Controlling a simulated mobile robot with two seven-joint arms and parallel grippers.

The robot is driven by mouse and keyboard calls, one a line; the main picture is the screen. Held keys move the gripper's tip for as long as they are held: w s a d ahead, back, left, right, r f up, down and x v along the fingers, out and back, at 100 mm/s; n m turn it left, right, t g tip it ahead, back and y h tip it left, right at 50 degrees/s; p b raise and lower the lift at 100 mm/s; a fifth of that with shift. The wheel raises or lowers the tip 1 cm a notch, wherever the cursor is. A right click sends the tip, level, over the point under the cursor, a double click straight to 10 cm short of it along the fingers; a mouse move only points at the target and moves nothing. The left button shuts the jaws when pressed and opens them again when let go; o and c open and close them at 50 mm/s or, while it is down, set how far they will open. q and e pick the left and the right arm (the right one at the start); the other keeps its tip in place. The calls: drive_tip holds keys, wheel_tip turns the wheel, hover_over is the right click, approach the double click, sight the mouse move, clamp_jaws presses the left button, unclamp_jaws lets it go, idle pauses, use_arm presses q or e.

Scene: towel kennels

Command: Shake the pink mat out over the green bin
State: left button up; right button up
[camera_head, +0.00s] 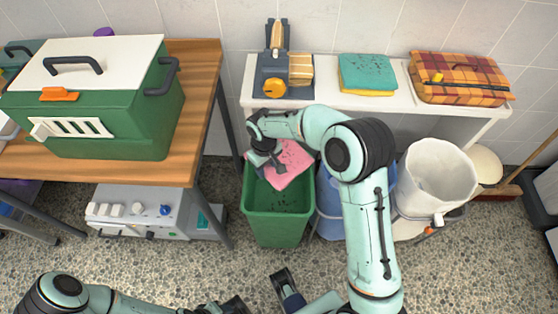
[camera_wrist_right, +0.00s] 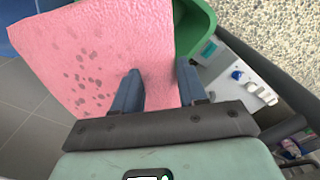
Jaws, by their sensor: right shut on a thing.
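The pink mat (camera_head: 292,164) hangs from my right gripper (camera_head: 273,168) above the back part of the green bin (camera_head: 276,227). In the right wrist view, the fingers of my right gripper (camera_wrist_right: 157,88) are shut on the mat (camera_wrist_right: 110,45), which spreads out beyond them with dark specks clustered on its left part. The green bin (camera_wrist_right: 198,25) shows behind the mat there. Dark bits lie inside the bin in the head view.
A wooden table (camera_head: 205,75) with a green carrier (camera_head: 120,110) stands left of the bin. A white shelf (camera_head: 400,108) behind holds a brush set (camera_head: 285,75), folded towels (camera_head: 368,72) and a plaid case (camera_head: 458,80). A blue bin (camera_head: 328,205) and white bucket (camera_head: 432,185) are right.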

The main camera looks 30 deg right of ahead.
drive_tip(key=r+p, duration=0.2)
drive_tip(key=r, duration=0.1)
drive_tip(key=r+p, duration=0.3)
drive_tip(key=r, duration=0.1)
drive_tip(key=shift+w+r, duration=0.2)
drive_tip(key=shift+r, duration=0.05)
wheel_tip(320, 180, down, 8)
drive_tip(key=b, duration=0.4)
drive_tip(key=shift+s+r, duration=0.1)
drive_tip(key=shift+s, duration=0.05)
drive_tip(key=shift+r, duration=0.2)
